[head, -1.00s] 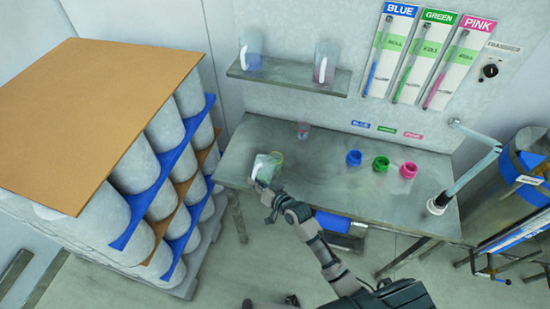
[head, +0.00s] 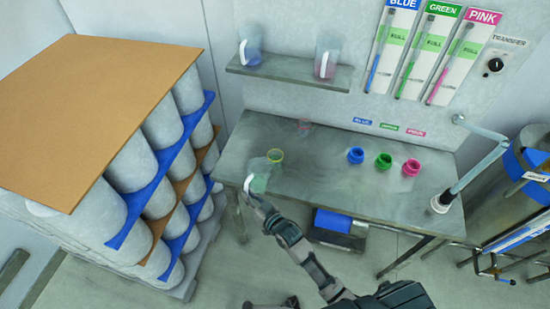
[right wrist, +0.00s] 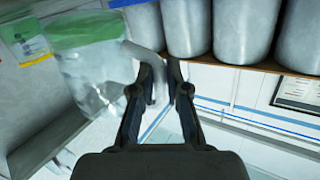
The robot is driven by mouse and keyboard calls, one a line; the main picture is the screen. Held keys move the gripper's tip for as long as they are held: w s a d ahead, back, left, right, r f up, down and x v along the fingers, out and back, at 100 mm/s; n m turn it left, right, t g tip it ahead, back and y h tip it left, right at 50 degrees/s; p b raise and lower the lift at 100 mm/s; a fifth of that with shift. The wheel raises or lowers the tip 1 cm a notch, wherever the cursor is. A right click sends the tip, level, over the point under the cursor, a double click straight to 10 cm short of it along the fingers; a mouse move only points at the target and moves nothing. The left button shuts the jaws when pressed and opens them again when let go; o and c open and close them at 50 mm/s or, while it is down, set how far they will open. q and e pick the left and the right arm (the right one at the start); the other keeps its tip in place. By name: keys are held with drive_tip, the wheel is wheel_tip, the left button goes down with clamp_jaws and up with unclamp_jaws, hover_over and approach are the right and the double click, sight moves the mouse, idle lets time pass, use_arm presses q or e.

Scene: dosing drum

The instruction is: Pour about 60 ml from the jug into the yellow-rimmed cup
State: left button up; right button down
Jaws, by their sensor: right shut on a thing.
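The jug (head: 259,180) is clear with green liquid and a pale handle. It is at the front left of the bench, left of and nearer than the yellow-rimmed cup (head: 275,156). My right gripper (head: 245,195) is shut on its handle. In the right wrist view the jug (right wrist: 92,75) shows large at the left, its handle between the fingers (right wrist: 160,85). The cup stands on the bench, partly behind the jug; I cannot tell how much is in it. Whether the jug touches the bench is unclear. My left gripper is not in view.
A clear cup with a reddish rim (head: 305,128) stands farther back on the bench (head: 325,165). Blue (head: 355,155), green (head: 383,161) and pink (head: 411,168) containers stand to the right. Two jugs sit on the shelf (head: 290,76). Stacked drums (head: 100,215) stand at the left.

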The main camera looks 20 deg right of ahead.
drive_tip(key=f, duration=0.1)
drive_tip(key=n+b, duration=0.1)
drive_tip(key=s+a+f+n+t+b, duration=0.1)
drive_tip(key=shift+f, duration=0.3)
drive_tip(key=shift+w+r, duration=0.1)
idle(0.4)
